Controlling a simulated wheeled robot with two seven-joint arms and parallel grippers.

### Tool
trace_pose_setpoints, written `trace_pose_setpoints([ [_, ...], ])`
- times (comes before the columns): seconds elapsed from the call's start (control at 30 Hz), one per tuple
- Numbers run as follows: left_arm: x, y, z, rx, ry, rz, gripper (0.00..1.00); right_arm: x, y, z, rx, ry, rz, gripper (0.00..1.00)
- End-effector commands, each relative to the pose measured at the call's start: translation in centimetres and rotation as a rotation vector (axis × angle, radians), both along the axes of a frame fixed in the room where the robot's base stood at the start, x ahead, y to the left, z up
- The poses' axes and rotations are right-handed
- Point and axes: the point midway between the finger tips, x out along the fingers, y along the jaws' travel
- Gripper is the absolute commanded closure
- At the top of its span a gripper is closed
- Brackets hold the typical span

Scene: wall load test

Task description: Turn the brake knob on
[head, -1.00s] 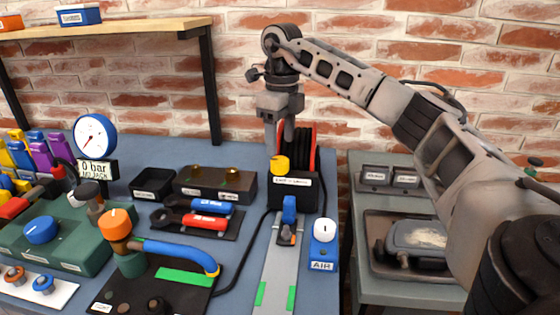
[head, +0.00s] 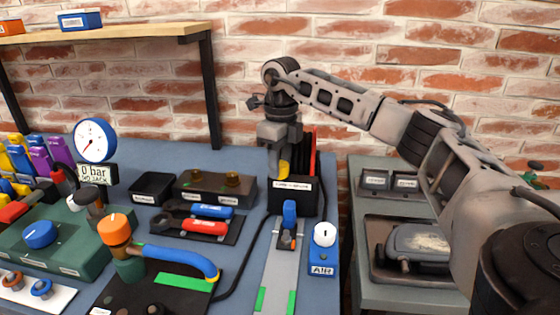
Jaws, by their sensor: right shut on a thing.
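My left gripper is not in view.
Red and black upright plates (head: 311,155) stand right behind the knob. A blue AIR box (head: 323,255) with a white knob and a grey rail (head: 278,268) lie in front. A gauge (head: 95,140) reads 0 bar. A wooden shelf (head: 130,30) hangs at upper left.

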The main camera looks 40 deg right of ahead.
Motion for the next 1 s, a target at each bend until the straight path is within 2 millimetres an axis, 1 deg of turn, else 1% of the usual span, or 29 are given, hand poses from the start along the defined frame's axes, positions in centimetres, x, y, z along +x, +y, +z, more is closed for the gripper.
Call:
trace_pose_setpoints([
  [0.03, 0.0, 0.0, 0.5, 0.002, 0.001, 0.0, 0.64, 0.0, 0.0, 0.3, 0.001, 0.001, -0.025, 0.85],
  [0.1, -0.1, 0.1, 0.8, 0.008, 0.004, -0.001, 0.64, 0.0, 0.0, 0.3, 0.001, 0.002, -0.074, 0.85],
  [0.2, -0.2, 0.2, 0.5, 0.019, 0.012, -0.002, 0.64, 0.0, 0.0, 0.2, 0.001, 0.001, -0.12, 0.85],
  [0.3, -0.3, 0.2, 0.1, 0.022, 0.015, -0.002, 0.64, 0.0, 0.0, 0.0, 0.001, -0.001, -0.126, 0.85],
  [0.43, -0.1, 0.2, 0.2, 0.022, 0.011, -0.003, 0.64, 0.1, 0.0, 0.0, 0.001, -0.001, -0.126, 0.85],
  [0.47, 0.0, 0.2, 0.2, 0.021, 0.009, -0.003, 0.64, 0.1, 0.0, 0.0, 0.001, -0.001, -0.126, 0.6],
  [0.5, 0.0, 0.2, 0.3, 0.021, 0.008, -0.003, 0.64, 0.1, 0.0, 0.0, 0.001, -0.001, -0.126, 0.49],
  [0.53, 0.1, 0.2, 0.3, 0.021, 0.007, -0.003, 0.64, 0.1, 0.0, 0.0, 0.001, -0.001, -0.126, 0.41],
  [0.87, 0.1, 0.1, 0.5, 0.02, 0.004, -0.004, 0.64, 0.1, 0.0, 0.3, 0.0, -0.001, -0.124, 0.41],
  [0.97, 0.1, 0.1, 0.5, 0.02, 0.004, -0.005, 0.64, 0.1, 0.0, 1.2, 0.001, -0.003, -0.124, 0.41],
  [1.0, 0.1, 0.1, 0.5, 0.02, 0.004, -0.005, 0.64, 0.1, 0.0, 1.8, 0.001, -0.004, -0.124, 0.41],
])
